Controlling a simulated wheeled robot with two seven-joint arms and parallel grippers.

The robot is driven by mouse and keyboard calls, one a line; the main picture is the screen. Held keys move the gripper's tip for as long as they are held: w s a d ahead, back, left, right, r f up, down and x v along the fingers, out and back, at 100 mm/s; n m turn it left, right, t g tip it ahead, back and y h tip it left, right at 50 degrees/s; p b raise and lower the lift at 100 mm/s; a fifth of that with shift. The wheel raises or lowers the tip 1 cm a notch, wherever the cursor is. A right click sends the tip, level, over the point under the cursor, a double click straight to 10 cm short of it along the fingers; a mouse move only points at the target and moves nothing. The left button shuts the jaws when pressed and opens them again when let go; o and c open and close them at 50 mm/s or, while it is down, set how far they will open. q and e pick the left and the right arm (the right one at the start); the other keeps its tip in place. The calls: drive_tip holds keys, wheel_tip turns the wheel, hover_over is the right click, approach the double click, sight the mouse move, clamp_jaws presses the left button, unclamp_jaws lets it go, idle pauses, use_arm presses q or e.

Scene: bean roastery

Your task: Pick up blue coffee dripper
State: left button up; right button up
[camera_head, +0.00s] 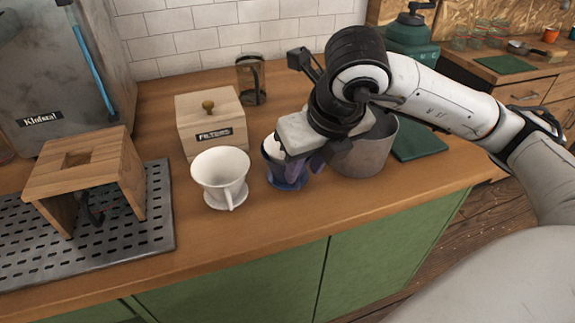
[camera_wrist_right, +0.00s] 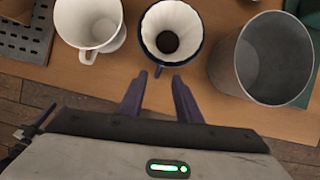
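The blue coffee dripper (camera_head: 284,178) stands on the counter, partly hidden behind my right gripper in the head view. In the right wrist view the dripper (camera_wrist_right: 149,45) shows from above, with a dark blue rim and a white inside. My right gripper (camera_wrist_right: 158,75) is open, its two purple fingers apart at the dripper's near side. I cannot tell whether a finger touches it. In the head view the right gripper (camera_head: 300,168) hangs over the dripper from the right. My left gripper is not in view.
A white dripper (camera_head: 221,176) stands left of the blue one. A grey metal bin (camera_head: 368,155) stands close on its right. Behind are a wooden filter box (camera_head: 209,116) and a glass press (camera_head: 251,80). A wooden stand (camera_head: 88,168) on a perforated tray (camera_head: 158,215) is at left.

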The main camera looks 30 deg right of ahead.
sight(299, 179)
drive_tip(key=x, duration=0.5)
drive_tip(key=shift+s+a+f+p, duration=0.15)
drive_tip(key=shift+a+f+p, duration=0.05)
drive_tip(key=shift+p, duration=0.1)
clamp_jaws()
drive_tip(key=shift+r, duration=0.1)
